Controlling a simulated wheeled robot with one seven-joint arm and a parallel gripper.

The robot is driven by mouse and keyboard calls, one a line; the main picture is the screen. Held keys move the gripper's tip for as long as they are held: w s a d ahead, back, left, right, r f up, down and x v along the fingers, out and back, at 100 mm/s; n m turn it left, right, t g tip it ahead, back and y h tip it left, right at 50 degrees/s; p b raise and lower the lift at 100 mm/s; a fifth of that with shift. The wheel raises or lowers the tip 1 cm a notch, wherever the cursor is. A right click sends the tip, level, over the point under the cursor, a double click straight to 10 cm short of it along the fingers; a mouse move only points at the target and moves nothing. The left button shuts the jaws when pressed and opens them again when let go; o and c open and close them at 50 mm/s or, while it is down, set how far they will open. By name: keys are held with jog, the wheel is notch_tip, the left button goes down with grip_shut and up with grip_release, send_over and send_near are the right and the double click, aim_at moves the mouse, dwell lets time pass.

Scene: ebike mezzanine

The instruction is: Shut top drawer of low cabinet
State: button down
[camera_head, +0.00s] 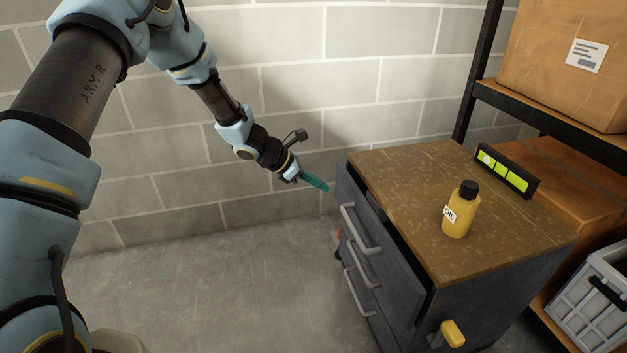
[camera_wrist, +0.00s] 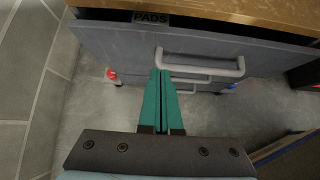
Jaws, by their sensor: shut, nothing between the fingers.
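The low cabinet (camera_head: 490,290) is dark grey with a worn brown wooden top. Its top drawer (camera_head: 385,250) stands partly out, with a dark gap between its front and the cabinet top. In the wrist view the top drawer (camera_wrist: 115,42) shows a "PADS" label behind its upper edge and a grey bar handle (camera_wrist: 200,70). My gripper (camera_head: 326,187) has teal fingers, shut and empty, left of the drawer front in the head view. In the wrist view the fingertips (camera_wrist: 160,73) appear close to the left part of the handle; I cannot tell whether they touch.
A yellow oil bottle (camera_head: 460,212) and a black device with green panels (camera_head: 507,170) stand on the cabinet top. A shelf rack (camera_head: 550,110) with cardboard boxes and a grey crate (camera_head: 590,300) is at right. The floor left of the cabinet is clear, before a block wall.

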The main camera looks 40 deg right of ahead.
aim_at(356, 192)
jog(key=d+f, duration=0.1)
jog(key=d, duration=0.1)
jog(key=s+d+f, duration=0.1)
jog(key=d, duration=0.1)
jog(key=s+d+f, duration=0.1)
jog(key=d, duration=0.1)
jog(key=shift+s+f, duration=0.25)
jog(key=shift+s+d, duration=0.2)
jog(key=shift+d, duration=0.45)
jog(key=d, duration=0.1)
jog(key=s+d, duration=0.1)
jog(key=d, duration=0.1)
jog(key=shift+s+p, duration=0.1)
jog(key=shift+p, duration=0.25)
